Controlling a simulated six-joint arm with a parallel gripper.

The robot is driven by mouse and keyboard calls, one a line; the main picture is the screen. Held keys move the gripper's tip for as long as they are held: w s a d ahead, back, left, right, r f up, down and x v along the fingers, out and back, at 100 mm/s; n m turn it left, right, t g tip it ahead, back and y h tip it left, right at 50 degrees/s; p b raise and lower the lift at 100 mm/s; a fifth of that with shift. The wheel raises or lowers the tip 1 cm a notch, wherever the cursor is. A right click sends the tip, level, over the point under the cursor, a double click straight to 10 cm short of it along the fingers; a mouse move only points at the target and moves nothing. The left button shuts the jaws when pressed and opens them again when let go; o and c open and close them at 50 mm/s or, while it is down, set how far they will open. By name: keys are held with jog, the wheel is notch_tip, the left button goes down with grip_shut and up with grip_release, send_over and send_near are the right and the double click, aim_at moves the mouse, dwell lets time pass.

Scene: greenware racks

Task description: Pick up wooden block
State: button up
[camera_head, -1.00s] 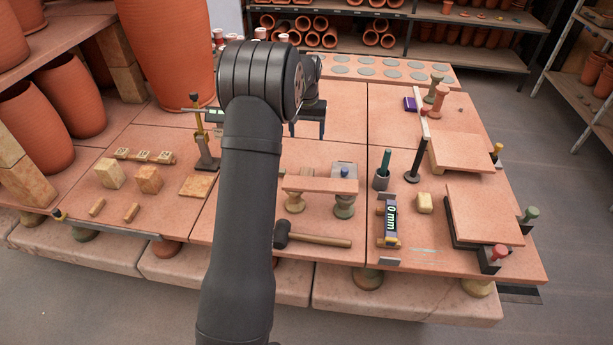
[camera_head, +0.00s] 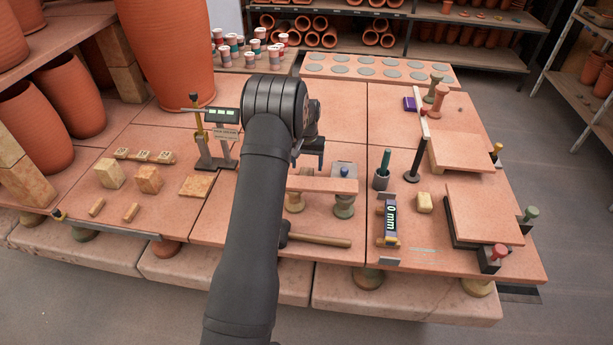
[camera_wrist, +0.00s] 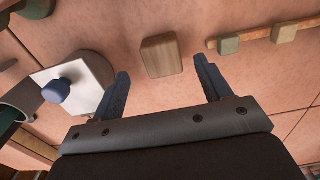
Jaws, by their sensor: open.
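In the wrist view a brown wooden block (camera_wrist: 161,55) with visible grain lies on the terracotta tabletop. It appears between and ahead of the two fingertips of my gripper (camera_wrist: 160,68), which are spread apart and empty. I cannot tell the height of the fingers above it. In the head view my gripper (camera_head: 309,158) hangs over the middle of the table, beside the plank on round supports, partly hidden by my wrist.
A white plate with a blue knob (camera_wrist: 57,91) stands left of the fingers, and a strip with small cubes (camera_wrist: 262,38) lies to the right. In the head view a plank (camera_head: 322,185) rests on supports, a gauge stand (camera_head: 214,150) stands left, and blocks (camera_head: 148,179) lie farther left.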

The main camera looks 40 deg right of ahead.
aim_at(306, 171)
jog(key=f, duration=0.5)
jog(key=shift+w+f, duration=0.1)
jog(key=shift+w, duration=0.15)
jog(key=c, duration=1.1)
